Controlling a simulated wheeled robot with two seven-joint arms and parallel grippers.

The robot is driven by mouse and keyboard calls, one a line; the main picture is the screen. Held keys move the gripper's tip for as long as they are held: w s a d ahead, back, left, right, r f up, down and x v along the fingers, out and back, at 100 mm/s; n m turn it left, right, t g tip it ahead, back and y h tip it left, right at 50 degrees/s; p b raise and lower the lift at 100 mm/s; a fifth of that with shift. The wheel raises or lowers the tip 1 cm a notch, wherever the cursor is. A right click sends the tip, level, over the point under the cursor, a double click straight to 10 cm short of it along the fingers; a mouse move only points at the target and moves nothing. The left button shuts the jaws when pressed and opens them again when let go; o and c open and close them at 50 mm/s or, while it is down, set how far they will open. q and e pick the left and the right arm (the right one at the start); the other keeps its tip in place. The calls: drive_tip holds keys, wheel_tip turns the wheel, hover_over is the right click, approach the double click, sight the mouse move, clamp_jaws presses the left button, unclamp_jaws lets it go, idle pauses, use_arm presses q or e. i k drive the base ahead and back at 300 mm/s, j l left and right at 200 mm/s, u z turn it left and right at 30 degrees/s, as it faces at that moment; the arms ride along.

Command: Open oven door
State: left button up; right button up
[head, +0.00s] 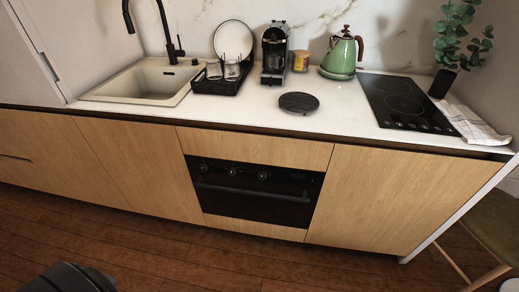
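The black oven (281,205) is built into the wooden lower cabinets, near the middle of the head view. Its door looks shut. A dark horizontal handle bar (252,191) runs across the upper part of the door. Several round knobs sit in a row on the panel above the handle, including a middle knob (232,171). Neither of my grippers shows in the head view, and nothing touches the oven or its handle.
The wooden floor (190,262) in front of the oven is clear. A chair (487,232) stands at the right. The counter above holds a sink (145,80), dish rack (222,83), coffee machine (274,53), green kettle (341,55) and black cooktop (405,103).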

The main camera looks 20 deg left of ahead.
sight(253, 204)
drive_tip(key=u, duration=0.9)
